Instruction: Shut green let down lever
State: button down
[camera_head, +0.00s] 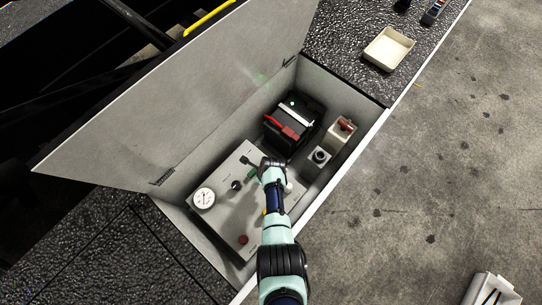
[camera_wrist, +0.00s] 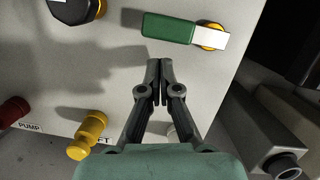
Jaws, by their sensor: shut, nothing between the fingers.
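The green let down lever (camera_wrist: 168,28) shows at the top of the wrist view. Its green handle points left from a pale arm on a yellow pivot (camera_wrist: 213,36). My gripper (camera_wrist: 159,62) is shut and empty, its fingertips just below the green handle in the picture, with a small gap between them. In the head view my gripper (camera_head: 268,163) is over the grey control panel (camera_head: 222,217) inside the open box. A bit of green (camera_head: 251,174) shows just left of the fingers there; the rest of the lever is mostly hidden by my gripper.
A yellow knob (camera_wrist: 88,134), a red knob (camera_wrist: 12,111) and a black knob (camera_wrist: 75,10) stand on the panel. A pressure gauge (camera_head: 203,198) sits at its left. A black battery (camera_head: 296,122) and grey boxes (camera_head: 318,157) lie beyond. The lid (camera_head: 180,95) is open.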

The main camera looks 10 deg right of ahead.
jog(key=shift+s+d+r+p, duration=0.25)
jog(key=shift+s+d+p, duration=0.1)
jog(key=shift+s+d, duration=0.15)
jog(key=shift+s+d+r+p, duration=0.2)
jog(key=shift+s+d+p, duration=0.15)
jog(key=shift+s, duration=0.15)
jog(key=p+v, duration=0.5)
jog(key=v, duration=0.4)
jog(key=shift+s, duration=0.25)
jog(key=shift+r, duration=0.1)
